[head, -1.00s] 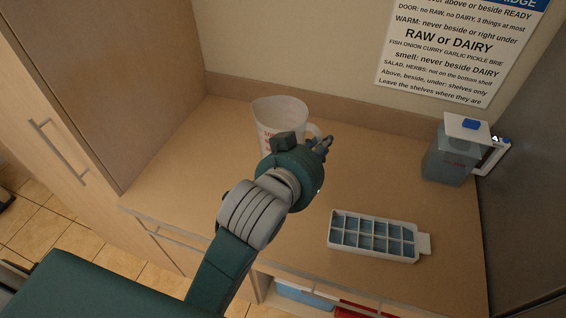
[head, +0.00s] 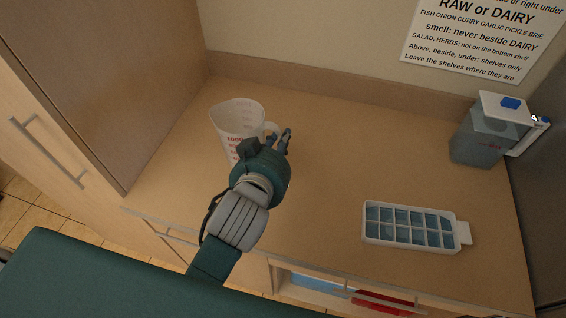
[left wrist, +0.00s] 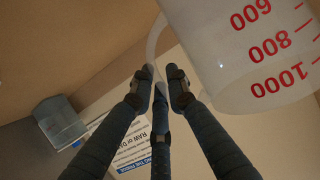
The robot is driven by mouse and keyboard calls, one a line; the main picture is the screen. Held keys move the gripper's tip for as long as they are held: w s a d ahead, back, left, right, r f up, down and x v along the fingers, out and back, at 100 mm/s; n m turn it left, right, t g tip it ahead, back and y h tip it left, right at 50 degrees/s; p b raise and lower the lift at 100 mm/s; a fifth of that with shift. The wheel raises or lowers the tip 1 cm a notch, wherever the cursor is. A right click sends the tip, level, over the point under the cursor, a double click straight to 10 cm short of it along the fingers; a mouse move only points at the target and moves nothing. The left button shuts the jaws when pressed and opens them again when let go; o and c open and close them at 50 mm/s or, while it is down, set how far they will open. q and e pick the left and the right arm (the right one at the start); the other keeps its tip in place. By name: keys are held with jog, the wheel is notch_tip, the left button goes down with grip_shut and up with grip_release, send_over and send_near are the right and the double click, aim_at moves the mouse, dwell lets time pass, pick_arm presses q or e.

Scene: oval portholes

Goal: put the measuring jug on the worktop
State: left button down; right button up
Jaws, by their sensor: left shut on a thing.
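The measuring jug (head: 228,122) is a translucent white jug with red markings, upright over the left part of the worktop (head: 325,155). My left gripper (head: 284,138) is shut on its handle, at the jug's right side. In the left wrist view the jug (left wrist: 250,50) fills the upper right, with red numbers upside down, and its pale handle (left wrist: 155,40) runs down to the closed fingers (left wrist: 158,85). The hand hides the jug's lower part in the head view, so I cannot tell whether its base touches the worktop. My right gripper is not in view.
A white ice cube tray (head: 410,240) lies at the front right. A lidded water pitcher (head: 482,140) stands at the back right beside a grey panel. A tall cabinet (head: 120,80) borders the worktop on the left. The middle of the worktop is clear.

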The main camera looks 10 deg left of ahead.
pick_arm(q)
notch_tip(320, 180, down, 3)
jog(key=shift+f, duration=0.1)
notch_tip(320, 180, down, 5)
jog(key=shift+f, duration=0.2)
jog(key=c, duration=1.7)
grip_release()
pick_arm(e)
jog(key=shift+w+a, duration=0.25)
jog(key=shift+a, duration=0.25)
